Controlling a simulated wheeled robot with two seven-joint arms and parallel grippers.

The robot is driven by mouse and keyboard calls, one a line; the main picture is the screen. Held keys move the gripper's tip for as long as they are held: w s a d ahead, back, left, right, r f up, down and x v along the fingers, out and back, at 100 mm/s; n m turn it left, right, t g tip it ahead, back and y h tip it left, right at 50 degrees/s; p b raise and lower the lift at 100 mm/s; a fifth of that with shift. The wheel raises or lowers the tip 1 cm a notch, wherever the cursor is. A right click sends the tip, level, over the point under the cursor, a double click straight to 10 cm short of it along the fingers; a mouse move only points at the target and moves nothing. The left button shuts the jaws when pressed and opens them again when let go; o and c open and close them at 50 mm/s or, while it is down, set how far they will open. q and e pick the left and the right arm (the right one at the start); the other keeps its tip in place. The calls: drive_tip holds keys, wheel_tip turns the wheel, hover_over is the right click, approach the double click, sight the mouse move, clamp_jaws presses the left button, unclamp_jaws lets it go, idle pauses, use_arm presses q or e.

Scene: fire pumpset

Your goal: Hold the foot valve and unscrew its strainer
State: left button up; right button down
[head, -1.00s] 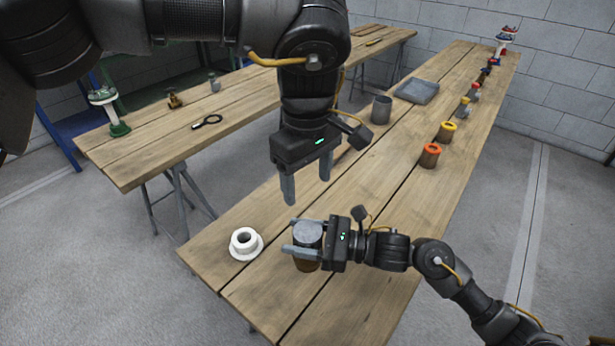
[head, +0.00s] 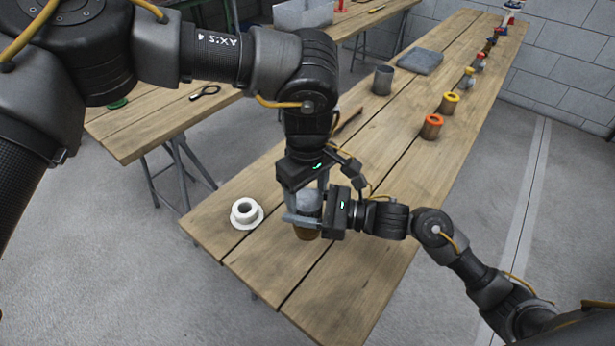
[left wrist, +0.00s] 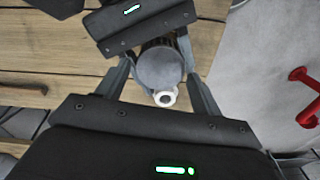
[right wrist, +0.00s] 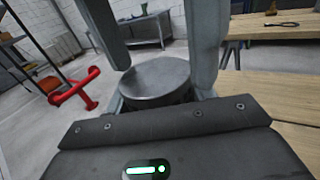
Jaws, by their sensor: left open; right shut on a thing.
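The foot valve (head: 307,232) stands upright near the table's front end, brass-brown below, with the grey strainer (head: 308,200) on top. My right gripper (head: 305,221) is shut on it from the right side, with its fingers level across it. My left gripper (head: 306,190) points down from above, open. In the left wrist view, its fingers (left wrist: 160,85) stand either side of the round grey strainer top (left wrist: 158,65). The right wrist view shows the strainer's flat top (right wrist: 155,78) between the left fingers; I cannot tell whether they touch it.
A white flanged ring (head: 245,212) lies on the table just left of the valve. Farther along stand a grey cup (head: 383,80), a grey flat block (head: 420,62), and orange (head: 432,126) and yellow-topped (head: 449,102) parts.

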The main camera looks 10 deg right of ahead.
use_arm(q)
drive_tip(key=shift+f, duration=0.2)
drive_tip(key=c, duration=0.9)
drive_tip(key=shift+o, duration=0.3)
drive_tip(key=n, duration=0.4)
drive_tip(key=o, duration=1.1)
drive_tip(key=shift+c, duration=0.2)
